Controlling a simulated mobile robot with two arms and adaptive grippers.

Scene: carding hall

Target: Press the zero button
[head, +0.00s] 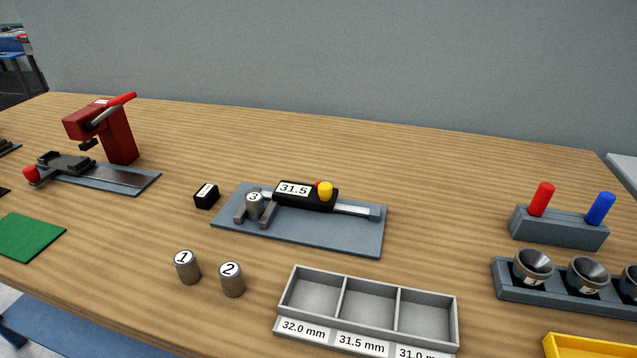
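A black digital caliper (306,200) lies on a blue-grey plate (340,240) in the middle of the table, and its display reads 31.5. A round yellow knob (325,191) stands at the right end of the black housing. A small red part (318,184) shows just behind the knob, mostly hidden by it. I cannot read any zero mark on either one. A metal cylinder labelled 3 (254,205) stands between the caliper's jaws. Neither of my grippers is in view.
Cylinders 1 (187,268) and 2 (231,280) stand in front, left of a three-compartment tray (343,309) that looks empty. A small black block (206,196) is left of the plate. A red press (110,132) stands at left, a red-and-blue peg holder (558,228) at right.

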